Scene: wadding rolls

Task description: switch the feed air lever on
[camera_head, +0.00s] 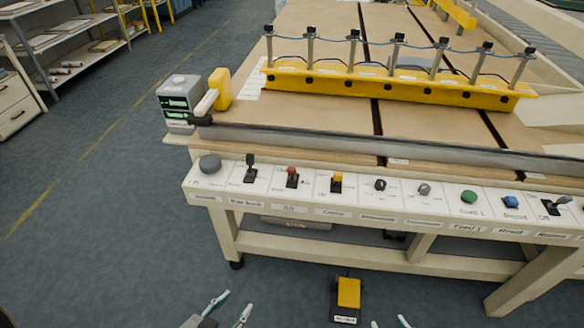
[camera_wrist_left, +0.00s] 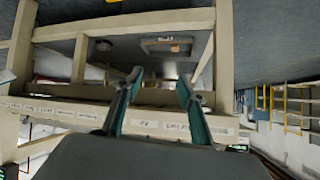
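A sloping white control panel (camera_head: 230,182) runs along the table's front edge with several controls. The red-topped lever (camera_head: 292,177) stands above a small label that seems to read "Air"; I cannot tell for sure that it is the feed air lever. A black lever (camera_head: 250,168) is left of it and a yellow-topped lever (camera_head: 336,182) right of it. My left gripper (camera_head: 236,303) is open and empty, below and in front of the panel. Its spread fingers also show in the left wrist view (camera_wrist_left: 156,92). My right gripper (camera_head: 389,322) is open at the bottom edge, mostly out of frame.
Grey (camera_head: 209,163), green (camera_head: 468,196) and blue (camera_head: 511,202) buttons, two knobs and another black lever (camera_head: 553,206) share the panel. A yellow pedal (camera_head: 349,293) is on the floor. A yellow rail (camera_head: 390,83) with posts lies on the table (camera_head: 310,130).

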